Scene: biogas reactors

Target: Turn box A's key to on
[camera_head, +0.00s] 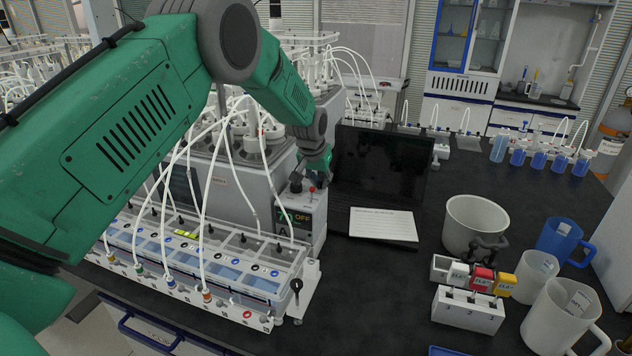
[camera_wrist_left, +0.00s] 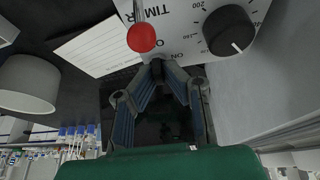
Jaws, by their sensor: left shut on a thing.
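Box A (camera_head: 301,228) is a pale control box beside the laptop, with a lit display that reads OFF and a letter A below it. My left gripper (camera_head: 313,166) reaches down onto its top from behind. In the left wrist view the fingertips (camera_wrist_left: 165,68) meet at the panel, close to the ON markings. They are shut on the key, which is mostly hidden between them. A red round knob (camera_wrist_left: 142,38) and a black TIMER dial (camera_wrist_left: 230,32) are close by on the same panel. My right gripper is not in view.
A beaker (camera_head: 474,222), blue jug (camera_head: 562,240) and small rack (camera_head: 467,310) stand further right. The front middle of the bench is clear.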

